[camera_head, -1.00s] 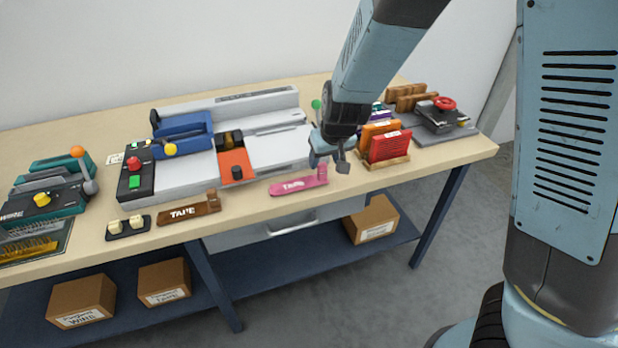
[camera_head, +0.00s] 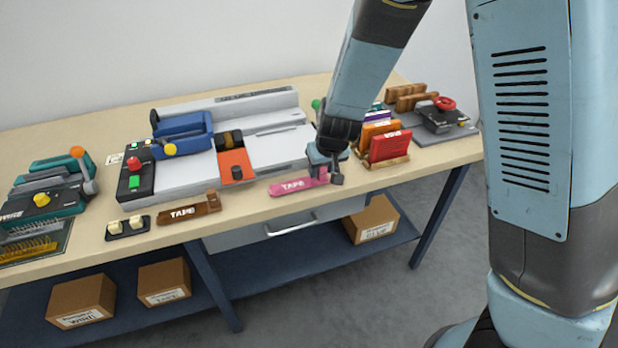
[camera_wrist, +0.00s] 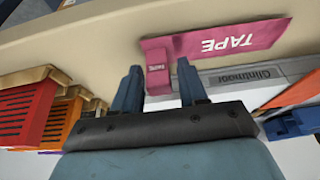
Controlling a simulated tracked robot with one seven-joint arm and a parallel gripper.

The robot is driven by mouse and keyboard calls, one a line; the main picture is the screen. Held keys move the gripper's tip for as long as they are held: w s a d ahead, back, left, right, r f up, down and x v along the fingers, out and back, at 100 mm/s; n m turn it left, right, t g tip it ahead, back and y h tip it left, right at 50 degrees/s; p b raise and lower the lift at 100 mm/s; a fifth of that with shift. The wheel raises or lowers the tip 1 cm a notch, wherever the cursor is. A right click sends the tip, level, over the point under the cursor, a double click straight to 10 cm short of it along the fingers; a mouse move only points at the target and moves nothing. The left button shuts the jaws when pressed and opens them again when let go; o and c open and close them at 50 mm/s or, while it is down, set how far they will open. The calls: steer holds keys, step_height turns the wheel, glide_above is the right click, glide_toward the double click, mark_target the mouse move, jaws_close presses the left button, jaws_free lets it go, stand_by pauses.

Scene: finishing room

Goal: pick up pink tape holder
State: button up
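The pink tape holder (camera_head: 291,186) lies flat near the front edge of the bench, with white "TAPE" lettering. Its upright end block is partly hidden by my gripper (camera_head: 324,176) in the head view. In the wrist view the pink tape holder (camera_wrist: 222,41) runs across the upper right, and its end block (camera_wrist: 159,72) sits between the two fingers. My gripper (camera_wrist: 159,84) is open there, with a finger on each side of the block. I cannot tell whether either finger touches it.
A red booklet rack (camera_head: 389,147) stands close right of my gripper. A large grey and white machine (camera_head: 196,173) lies behind the holder. A brown tape holder (camera_head: 188,211) lies to the left. The bench's front edge is close; a drawer (camera_head: 290,225) hangs below.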

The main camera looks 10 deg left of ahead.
steer(key=c, duration=0.7)
jaws_close()
steer(key=shift+r, duration=0.1)
